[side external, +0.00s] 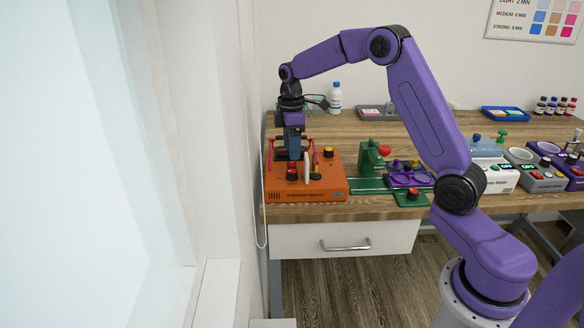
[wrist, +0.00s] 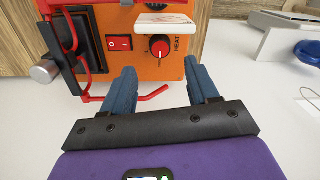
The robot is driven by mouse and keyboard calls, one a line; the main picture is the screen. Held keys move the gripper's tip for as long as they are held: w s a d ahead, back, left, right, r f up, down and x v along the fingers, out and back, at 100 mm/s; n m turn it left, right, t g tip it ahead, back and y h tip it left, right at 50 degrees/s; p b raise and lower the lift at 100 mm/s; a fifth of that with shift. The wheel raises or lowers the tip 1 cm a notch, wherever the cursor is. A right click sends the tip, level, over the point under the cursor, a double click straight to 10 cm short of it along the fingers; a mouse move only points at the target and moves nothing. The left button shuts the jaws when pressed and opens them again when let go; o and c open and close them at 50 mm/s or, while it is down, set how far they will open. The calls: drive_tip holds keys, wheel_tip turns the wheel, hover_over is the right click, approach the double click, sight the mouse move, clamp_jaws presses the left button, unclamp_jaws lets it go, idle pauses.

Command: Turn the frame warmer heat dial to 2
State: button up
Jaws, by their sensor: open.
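The orange frame warmer (side external: 325,187) sits at the left end of the wooden bench; its orange panel (wrist: 140,70) fills the top of the wrist view. The heat dial (wrist: 160,47), a round knob with a red face and black rim, sits on that panel beside the word HEAT. Its white pointer mark is visible, but I cannot read any number. My gripper (side external: 293,152) points down over the warmer in the side view. In the wrist view my gripper (wrist: 164,84) has its blue fingers wide apart, with nothing between them. The dial lies beyond the fingertips, apart from them.
A red rocker switch (wrist: 119,43) is left of the dial. A white piece (wrist: 165,21) juts out just above the dial. Red bent rods (wrist: 150,94) and a metal-ended lever (wrist: 45,70) are close by. A green fixture (side external: 371,160) stands right of the warmer.

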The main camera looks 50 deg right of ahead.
sight(292, 171)
wheel_tip(292, 171, down, 7)
drive_tip(key=shift+s+a+f, duration=0.1)
drive_tip(key=shift+s, duration=0.05)
idle(0.4)
drive_tip(key=c, duration=1)
